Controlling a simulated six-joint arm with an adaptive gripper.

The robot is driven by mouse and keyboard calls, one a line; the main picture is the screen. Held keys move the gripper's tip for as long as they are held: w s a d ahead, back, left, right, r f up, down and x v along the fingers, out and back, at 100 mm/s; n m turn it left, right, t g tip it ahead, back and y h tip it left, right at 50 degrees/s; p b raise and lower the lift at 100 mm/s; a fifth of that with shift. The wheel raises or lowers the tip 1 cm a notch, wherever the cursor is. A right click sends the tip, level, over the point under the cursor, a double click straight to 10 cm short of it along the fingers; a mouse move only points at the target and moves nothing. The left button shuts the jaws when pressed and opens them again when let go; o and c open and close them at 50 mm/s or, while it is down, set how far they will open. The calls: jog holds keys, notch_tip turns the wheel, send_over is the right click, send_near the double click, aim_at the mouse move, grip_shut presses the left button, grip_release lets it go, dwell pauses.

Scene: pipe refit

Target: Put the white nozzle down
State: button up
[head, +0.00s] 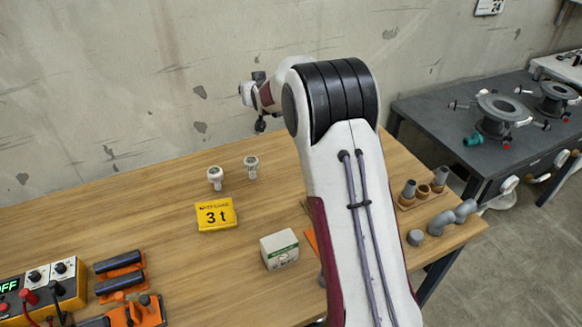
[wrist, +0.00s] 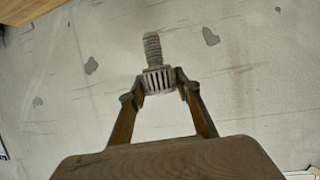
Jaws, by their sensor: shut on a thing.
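My gripper (wrist: 160,84) is shut on a white nozzle (wrist: 152,50) in the wrist view. The nozzle's ribbed, slotted collar sits between the fingertips, and its threaded grey stem points away from my gripper. Behind it is only the wall, so it is held in the air. In the head view my wrist is up near the wall above the table's far side; I cannot make out the held nozzle there. Two similar white fittings stand upright on the table, one at left (head: 215,178) and one at right (head: 251,167).
The wooden table (head: 160,200) has bare room around the fittings. A yellow "3 t" sign (head: 216,214) and a white box (head: 279,249) stand nearer. Grey pipe pieces (head: 440,222) lie at the right, and an orange-framed device (head: 45,285) at the front left.

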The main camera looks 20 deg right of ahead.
jog(key=shift+w+d+f+n+y, duration=0.15)
jog(key=shift+f+n+y, duration=0.1)
jog(key=shift+n+y, duration=0.25)
jog(key=shift+w+d+f+n+y, duration=0.1)
jog(key=shift+f+n+y, duration=0.1)
jog(key=shift+n+y, duration=0.25)
jog(key=shift+s+d+f+n+y, duration=0.15)
jog(key=shift+d+f+n+y, duration=0.2)
jog(key=shift+f+y, duration=0.15)
jog(key=shift+s+d+f+n+y, duration=0.15)
jog(key=shift+d+f+n+y, duration=0.15)
jog(key=shift+f, duration=0.2)
jog(key=s+d+f+n+y, duration=0.2)
jog(key=s+d+f, duration=0.4)
jog(key=f, duration=0.3)
jog(key=shift+d+f+n+g+y, duration=0.35)
jog(key=shift+d+y, duration=0.3)
jog(key=shift+d, duration=0.25)
notch_tip(320, 180, down, 6)
jog(key=shift+f, duration=0.15)
jog(key=shift+f, duration=1.8)
jog(key=shift+f, duration=0.15)
